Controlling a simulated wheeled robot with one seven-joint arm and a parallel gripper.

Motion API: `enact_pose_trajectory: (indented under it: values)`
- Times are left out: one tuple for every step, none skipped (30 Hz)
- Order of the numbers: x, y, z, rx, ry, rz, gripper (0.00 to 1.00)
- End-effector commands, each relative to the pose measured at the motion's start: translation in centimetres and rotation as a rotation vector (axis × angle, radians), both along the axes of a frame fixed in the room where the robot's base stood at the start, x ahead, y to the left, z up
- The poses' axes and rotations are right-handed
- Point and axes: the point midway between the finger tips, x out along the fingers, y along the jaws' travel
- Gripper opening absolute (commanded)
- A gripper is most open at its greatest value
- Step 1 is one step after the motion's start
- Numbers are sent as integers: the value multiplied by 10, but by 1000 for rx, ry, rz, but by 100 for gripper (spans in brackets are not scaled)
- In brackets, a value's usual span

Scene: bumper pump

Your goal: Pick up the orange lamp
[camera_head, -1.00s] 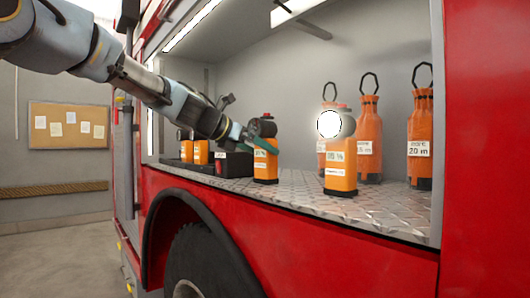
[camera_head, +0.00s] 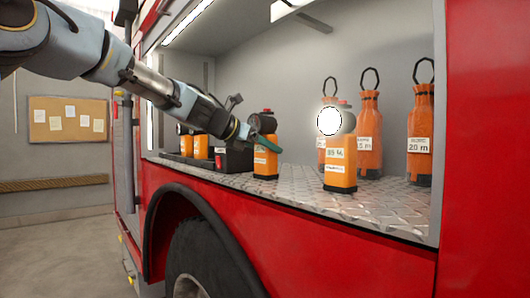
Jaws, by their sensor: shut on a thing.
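An orange lamp (camera_head: 265,164) with a black head and a red top stands upright near the shelf's front edge. My gripper (camera_head: 264,143) reaches it from the left and is shut on its upper part, just below the head. I cannot tell whether the lamp's base is clear of the shelf. A second orange lamp (camera_head: 340,170), with its round light glowing white, stands on the shelf to the right, apart from my gripper. More orange lamps (camera_head: 201,146) stand at the left behind my arm, partly hidden.
The lamps are in a fire truck compartment with a metal tread-plate floor (camera_head: 400,215). A black box (camera_head: 234,160) sits just left of the held lamp. Several orange cylinders with loop handles (camera_head: 369,130) stand behind and right. The compartment's right wall edge is red.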

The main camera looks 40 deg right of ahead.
Motion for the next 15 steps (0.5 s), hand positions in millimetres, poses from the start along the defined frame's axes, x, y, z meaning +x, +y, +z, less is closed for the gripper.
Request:
enact_pose_trajectory:
  values:
    - [0,0,0,0,0,0,36]
    - [0,0,0,0,0,0,32]
    - [0,0,0,0,0,0,28]
    - [0,0,0,0,0,0,25]
    - [0,0,0,0,0,0,21]
    - [0,0,0,0,0,0,17]
    - [0,0,0,0,0,0,13]
    - [0,0,0,0,0,0,10]
    - [0,0,0,0,0,0,6]
    - [0,0,0,0,0,0,2]
    - [0,0,0,0,0,0,0]
    - [0,0,0,0,0,0,0]
    - [0,0,0,0,0,0,0]
    - [0,0,0,0,0,0,0]
    - [0,0,0,0,0,0,0]
